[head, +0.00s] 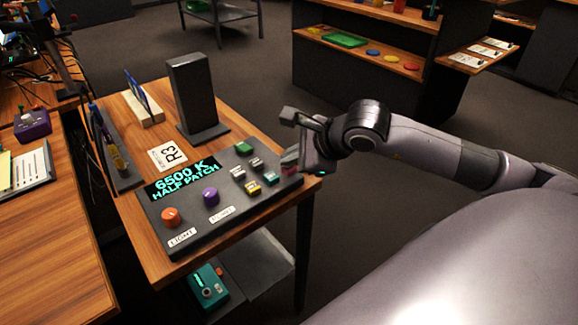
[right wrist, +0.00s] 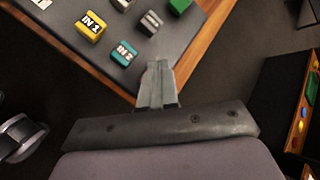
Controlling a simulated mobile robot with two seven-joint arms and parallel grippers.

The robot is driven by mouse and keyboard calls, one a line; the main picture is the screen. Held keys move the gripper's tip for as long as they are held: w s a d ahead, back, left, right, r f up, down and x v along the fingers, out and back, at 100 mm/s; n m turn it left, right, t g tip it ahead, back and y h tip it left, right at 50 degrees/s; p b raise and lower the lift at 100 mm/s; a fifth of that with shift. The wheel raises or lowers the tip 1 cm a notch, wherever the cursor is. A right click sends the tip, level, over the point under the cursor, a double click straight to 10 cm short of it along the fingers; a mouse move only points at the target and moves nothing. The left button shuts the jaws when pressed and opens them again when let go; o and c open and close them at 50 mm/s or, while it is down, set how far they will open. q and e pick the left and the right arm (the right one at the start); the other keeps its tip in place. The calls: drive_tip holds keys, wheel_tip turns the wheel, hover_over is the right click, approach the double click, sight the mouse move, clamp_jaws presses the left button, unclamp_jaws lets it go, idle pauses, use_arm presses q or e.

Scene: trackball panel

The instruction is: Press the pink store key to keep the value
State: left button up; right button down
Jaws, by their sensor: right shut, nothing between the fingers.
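The dark sloped panel (head: 188,228) stands on the wooden table, with its display reading "6500 K HALF PATCH". Its keys include a green key (head: 244,148), a yellow key (head: 254,187) and a teal key (head: 270,178). A small pinkish patch (head: 289,157) shows at the panel's right end, against my right gripper; I cannot tell how much of it is the pink key. My right gripper (right wrist: 158,66) is shut and empty, its fingertips over the panel's edge beside the teal key (right wrist: 123,52). Contact cannot be judged. No pink key shows in the right wrist view. My left gripper is out of view.
An orange trackball (head: 171,217) and a purple trackball (head: 211,196) sit at the panel's front. A tall dark block (head: 192,92) and an R3 card (head: 168,155) are behind it. Open floor lies right of the table; a shelf (head: 360,52) stands farther back.

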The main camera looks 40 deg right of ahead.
sight(292, 170)
drive_tip(key=shift+f, duration=0.2)
drive_tip(key=shift+r, duration=0.1)
idle(0.4)
drive_tip(key=shift+r, duration=0.8)
drive_tip(key=shift+r+p, duration=1.55)
drive_tip(key=shift+r, duration=1.05)
drive_tip(key=shift+f, duration=0.1)
